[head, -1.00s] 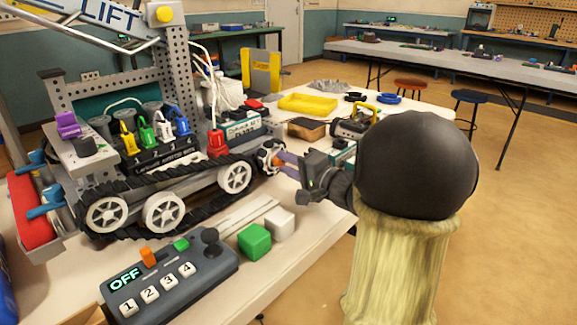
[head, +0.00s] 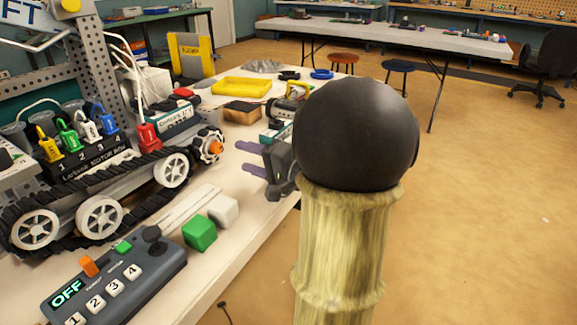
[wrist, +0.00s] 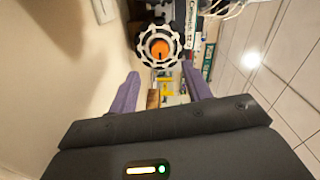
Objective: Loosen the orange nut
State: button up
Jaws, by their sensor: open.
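The orange nut (head: 215,147) sits at the centre of a white toothed wheel at the right end of the tracked robot (head: 130,190). In the wrist view the nut (wrist: 160,48) faces me, ringed by the black-and-white wheel (wrist: 142,46). My gripper (head: 240,157) is open, with its two purple fingers apart and empty. It is to the right of the nut, with a small gap between. In the wrist view the fingers (wrist: 160,74) stand left and right, below the wheel.
A yellow tray (head: 241,88) and a brown block (head: 242,112) lie farther back. Open floor (head: 470,220) is at right.

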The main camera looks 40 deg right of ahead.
jog(key=p+v, duration=0.1)
jog(key=v, duration=0.9)
jog(key=shift+s, duration=0.2)
